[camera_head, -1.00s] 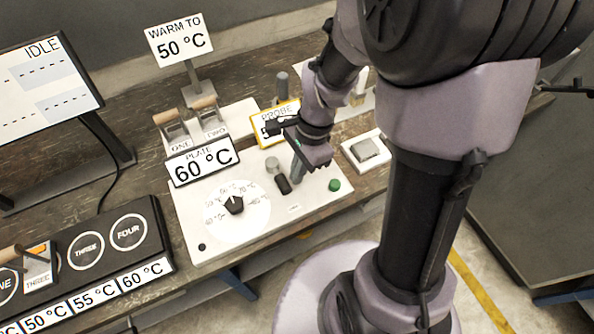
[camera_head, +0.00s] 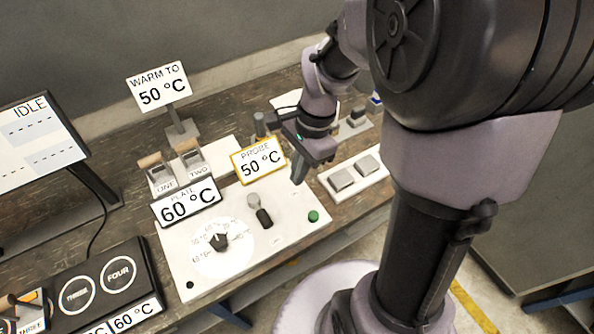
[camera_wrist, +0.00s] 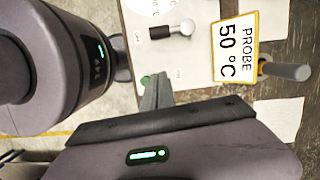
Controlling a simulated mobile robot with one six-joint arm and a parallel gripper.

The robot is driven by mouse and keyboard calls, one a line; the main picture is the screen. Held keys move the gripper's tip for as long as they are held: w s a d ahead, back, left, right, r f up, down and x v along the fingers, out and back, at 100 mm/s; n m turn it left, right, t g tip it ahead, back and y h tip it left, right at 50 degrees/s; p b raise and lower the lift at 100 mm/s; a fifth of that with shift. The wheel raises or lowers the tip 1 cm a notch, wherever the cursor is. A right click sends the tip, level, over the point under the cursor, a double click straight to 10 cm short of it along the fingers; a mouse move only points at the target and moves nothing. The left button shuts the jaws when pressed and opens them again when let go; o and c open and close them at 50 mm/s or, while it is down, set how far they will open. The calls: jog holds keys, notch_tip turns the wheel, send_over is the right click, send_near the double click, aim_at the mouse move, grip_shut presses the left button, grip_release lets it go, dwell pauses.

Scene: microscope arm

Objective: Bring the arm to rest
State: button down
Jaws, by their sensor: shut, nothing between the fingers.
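My gripper (camera_head: 301,171) is shut and empty. In the head view it hangs above the right end of the white hot-plate panel (camera_head: 200,270), right of the yellow-edged probe sign reading 50 °C (camera_head: 258,161). In the wrist view the shut fingers (camera_wrist: 155,92) point up the picture, close to the green button (camera_wrist: 145,80). The probe sign (camera_wrist: 236,46) is to their right there. The arm is bent, and my arm links cover part of the bench. Whether the fingers touch anything cannot be told, but they look apart from the panel.
The panel bears a dark dial (camera_head: 219,241), a black-tipped lever (camera_head: 264,216) and a plate sign reading 60 °C (camera_head: 187,203). A white two-pad block (camera_head: 354,180) lies right of my gripper. A "WARM TO 50 °C" sign (camera_head: 159,88) and an IDLE screen (camera_head: 38,138) stand behind.

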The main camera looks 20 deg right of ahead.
jog(key=s+a+r+n+t+b, duration=0.6)
jog(key=s+n+b, duration=0.1)
jog(key=s+n, duration=0.3)
jog(key=shift+a+n+h+b, duration=0.25)
jog(key=shift+n+h+b, duration=0.1)
jog(key=shift+n, duration=0.25)
jog(key=shift+r, duration=0.1)
